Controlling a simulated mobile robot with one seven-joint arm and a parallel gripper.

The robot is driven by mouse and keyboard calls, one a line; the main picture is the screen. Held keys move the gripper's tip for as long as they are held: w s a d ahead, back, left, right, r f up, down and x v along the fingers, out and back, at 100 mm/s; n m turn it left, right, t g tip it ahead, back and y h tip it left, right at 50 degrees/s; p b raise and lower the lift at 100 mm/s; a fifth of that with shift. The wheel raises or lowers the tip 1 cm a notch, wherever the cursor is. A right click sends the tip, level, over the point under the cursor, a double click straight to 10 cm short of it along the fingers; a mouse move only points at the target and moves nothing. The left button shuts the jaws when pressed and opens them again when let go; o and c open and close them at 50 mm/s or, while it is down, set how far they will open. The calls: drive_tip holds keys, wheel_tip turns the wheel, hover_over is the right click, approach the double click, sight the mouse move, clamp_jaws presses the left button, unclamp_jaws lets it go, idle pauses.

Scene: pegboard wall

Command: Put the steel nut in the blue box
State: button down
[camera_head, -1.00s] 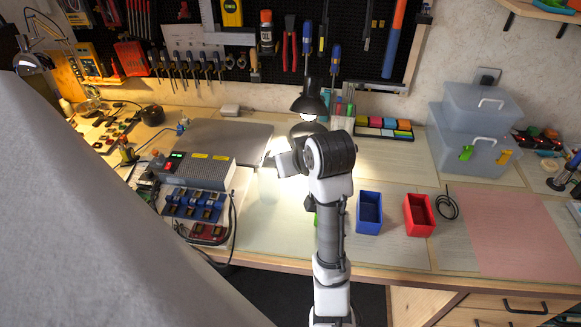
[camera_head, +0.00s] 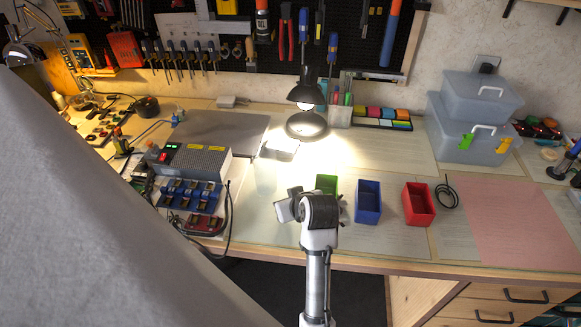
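The blue box (camera_head: 368,208) is an open-topped bin on the workbench, between a green box (camera_head: 327,184) and a red box (camera_head: 418,204). Its inside looks dark and I cannot make out any contents. My arm reaches up from the bottom of the picture and ends to the left of the blue box, in front of the green box. My gripper is at the end of this arm, but its fingers are hidden or too small to make out. I cannot see the steel nut.
A black desk lamp (camera_head: 307,95) lights the bench behind my arm. A grey power unit (camera_head: 188,162) and blue parts (camera_head: 190,196) stand on the left. Clear plastic boxes (camera_head: 476,128) stand at the back right. A pink mat (camera_head: 513,228) lies bare at the right.

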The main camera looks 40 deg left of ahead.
drive_tip(key=shift+f, duration=0.2)
drive_tip(key=shift+f, duration=0.2)
drive_tip(key=c, duration=1.4)
unclamp_jaws()
drive_tip(key=shift+r, duration=0.15)
